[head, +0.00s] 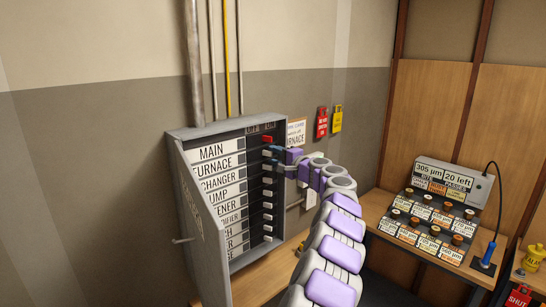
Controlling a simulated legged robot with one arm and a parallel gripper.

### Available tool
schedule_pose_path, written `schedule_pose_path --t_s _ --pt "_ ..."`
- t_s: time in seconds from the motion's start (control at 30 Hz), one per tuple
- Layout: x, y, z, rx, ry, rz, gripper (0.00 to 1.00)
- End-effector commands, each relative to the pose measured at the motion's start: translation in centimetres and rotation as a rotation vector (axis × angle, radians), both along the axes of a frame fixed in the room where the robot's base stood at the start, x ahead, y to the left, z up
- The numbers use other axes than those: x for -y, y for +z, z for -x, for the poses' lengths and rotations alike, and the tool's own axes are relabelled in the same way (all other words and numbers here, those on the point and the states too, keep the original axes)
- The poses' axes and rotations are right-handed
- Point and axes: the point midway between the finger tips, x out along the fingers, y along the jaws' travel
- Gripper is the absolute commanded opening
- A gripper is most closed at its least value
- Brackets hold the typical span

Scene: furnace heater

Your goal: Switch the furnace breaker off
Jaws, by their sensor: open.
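The grey breaker panel (217,266) stands open on the left, with a column of labelled rows. The furnace label (213,163) is on the second row, under MAIN. The red main switch (267,139) sits at the top right, under the ON heading. My gripper (270,155) is open at the switch column, at about the height of the furnace row. Its fingers cover much of the furnace switch, so I cannot tell its position or whether they touch it. My arm reaches in from the lower right.
Several pale switches (267,205) run down the column close below my gripper. The panel door juts out at left. Red (321,123) and yellow (337,119) tags hang on the wall. A bench at right holds a sloped control box (447,178).

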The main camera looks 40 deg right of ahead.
Motion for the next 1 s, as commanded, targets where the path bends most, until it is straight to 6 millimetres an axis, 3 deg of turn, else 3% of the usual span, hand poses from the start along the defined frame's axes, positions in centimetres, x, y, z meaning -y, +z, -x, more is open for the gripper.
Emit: schedule_pose_path --t_s 0.3,0.43,0.8,1.0 --pt "-2.5 0.9 -0.2 0.001 0.007 0.015 0.12" --pt "-2.6 0.9 -0.3 0.001 0.009 0.015 0.00" --pt "-2.0 0.7 -0.4 0.002 0.011 0.012 0.00" --pt "-2.0 0.7 -0.3 0.001 0.010 0.012 0.19"
